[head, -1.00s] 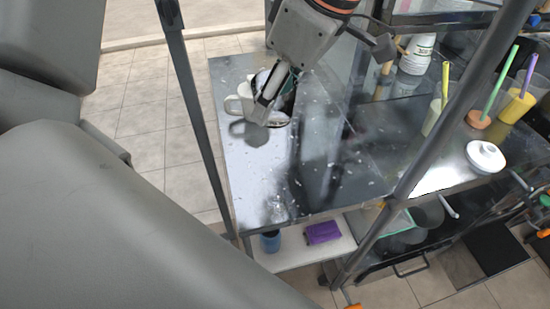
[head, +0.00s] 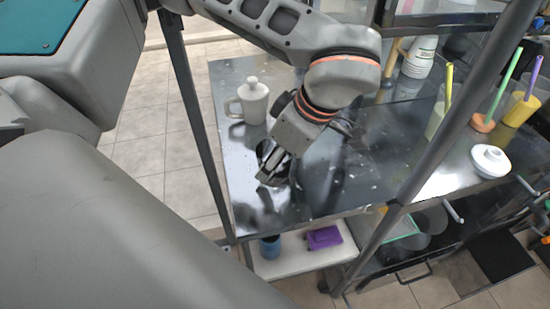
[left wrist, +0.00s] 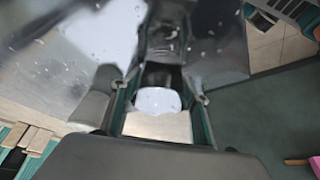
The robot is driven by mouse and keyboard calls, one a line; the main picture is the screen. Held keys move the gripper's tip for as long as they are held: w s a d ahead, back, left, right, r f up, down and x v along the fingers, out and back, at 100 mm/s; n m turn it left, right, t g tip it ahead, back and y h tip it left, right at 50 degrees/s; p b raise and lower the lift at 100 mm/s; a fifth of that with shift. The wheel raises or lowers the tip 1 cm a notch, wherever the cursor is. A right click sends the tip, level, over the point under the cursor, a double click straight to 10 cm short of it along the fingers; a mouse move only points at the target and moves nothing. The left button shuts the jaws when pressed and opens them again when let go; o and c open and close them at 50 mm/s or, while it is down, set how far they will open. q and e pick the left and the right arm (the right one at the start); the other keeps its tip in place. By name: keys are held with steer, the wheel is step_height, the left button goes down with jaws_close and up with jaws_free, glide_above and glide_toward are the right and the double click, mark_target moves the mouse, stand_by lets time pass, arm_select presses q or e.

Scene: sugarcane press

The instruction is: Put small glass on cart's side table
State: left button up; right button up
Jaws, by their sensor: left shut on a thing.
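My left gripper (head: 272,178) comes down over the cart's dark metal side table (head: 240,185), in front of a lidded white mug. It is shut on a small glass (left wrist: 158,100), which shows as a pale rounded shape between the fingers in the left wrist view. In the head view the glass is hard to make out against the shiny top and is partly hidden by the fingers. I cannot tell whether it touches the table. My right gripper is not in view.
The lidded white mug (head: 251,102) stands near the table's left edge. A grey post (head: 190,105) rises along that edge, another (head: 455,110) at the right. The table's front part is clear.

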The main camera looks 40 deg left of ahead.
arm_select(q)
steer(key=o, duration=1.1)
steer(key=shift+o, duration=0.2)
steer(key=shift+r, duration=0.1)
steer(key=v, duration=1.2)
steer(key=shift+s, duration=0.1)
